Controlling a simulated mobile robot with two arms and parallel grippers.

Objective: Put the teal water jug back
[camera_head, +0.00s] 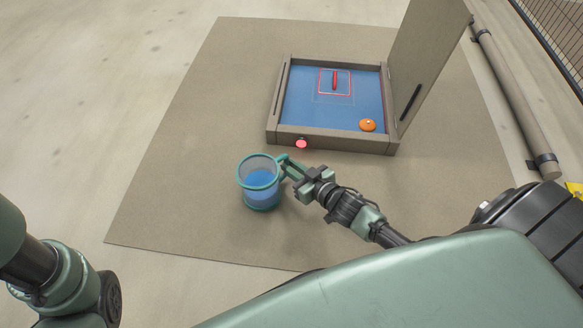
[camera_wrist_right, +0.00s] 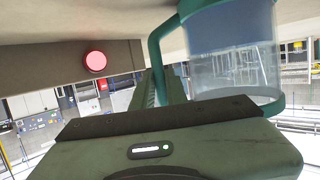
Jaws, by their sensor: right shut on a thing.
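The teal water jug (camera_head: 260,190) has clear walls, teal rims and blue water inside. It is upright on or just above the tan mat; I cannot tell whether it touches. My right gripper (camera_head: 291,173) is shut on the jug's teal handle, on the jug's right side. In the right wrist view the jug (camera_wrist_right: 232,60) fills the upper right and its handle (camera_wrist_right: 160,50) runs down to the jaws, whose tips are partly hidden. My left arm enters at the lower left in the head view; its gripper is out of view.
A box (camera_head: 331,146) with a blue floor and raised lid (camera_head: 432,60) stands behind the jug. It holds an orange knob (camera_head: 368,125) and a red bar (camera_head: 335,80). A red button (camera_head: 302,143) is on its front. The mat (camera_head: 185,170) is clear at left.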

